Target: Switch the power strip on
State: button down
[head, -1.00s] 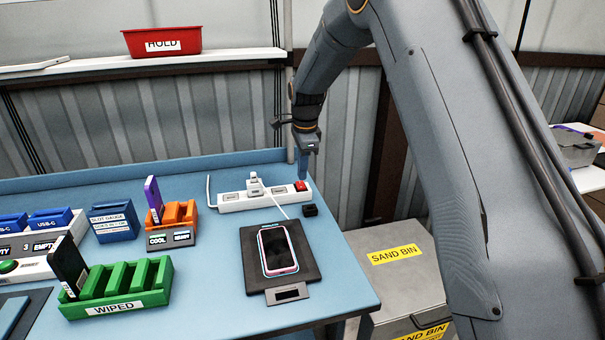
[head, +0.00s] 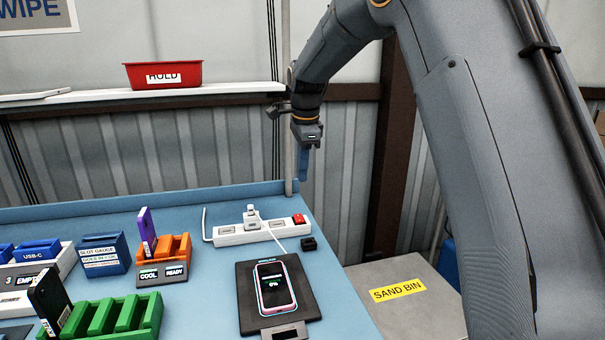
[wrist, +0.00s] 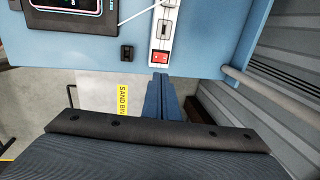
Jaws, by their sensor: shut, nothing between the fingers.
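The white power strip (head: 228,236) lies along the back of the blue bench, with a white plug (head: 252,218) in it. Its red rocker switch (head: 299,219) is at the right end and looks bright red; it also shows in the wrist view (wrist: 160,57). My gripper (head: 303,178) points down above that end, clear of the switch. Its blue fingers are shut and empty; in the wrist view the fingertips (wrist: 160,77) are just below the switch in the picture. A phone (head: 274,287) lies on a black pad (head: 250,315), its screen lit with small text.
A small black block (head: 308,243) sits beside the strip's right end. A white cable runs from the plug toward the pad. An orange rack (head: 178,247), a blue slot gauge (head: 103,254) and a green rack (head: 130,318) stand left. A sand bin (head: 385,275) is beyond the bench's right edge.

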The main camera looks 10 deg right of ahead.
jog(key=s+d+f+n, duration=0.3)
jog(key=s+f+n, duration=0.2)
jog(key=s, duration=0.6)
jog(key=s+d+f+n, duration=0.3)
jog(key=s+f+n, duration=0.2)
jog(key=s, duration=0.7)
jog(key=s+d+f+n+g, duration=0.1)
jog(key=s+d+f+n, duration=0.2)
jog(key=s, duration=0.9)
jog(key=shift+d+f+n, duration=0.2)
jog(key=shift+f+n, duration=0.5)
jog(key=shift+n, duration=0.15)
jog(key=shift+d+f+n, duration=0.15)
jog(key=shift+f+n, duration=0.5)
jog(key=shift+n, duration=0.2)
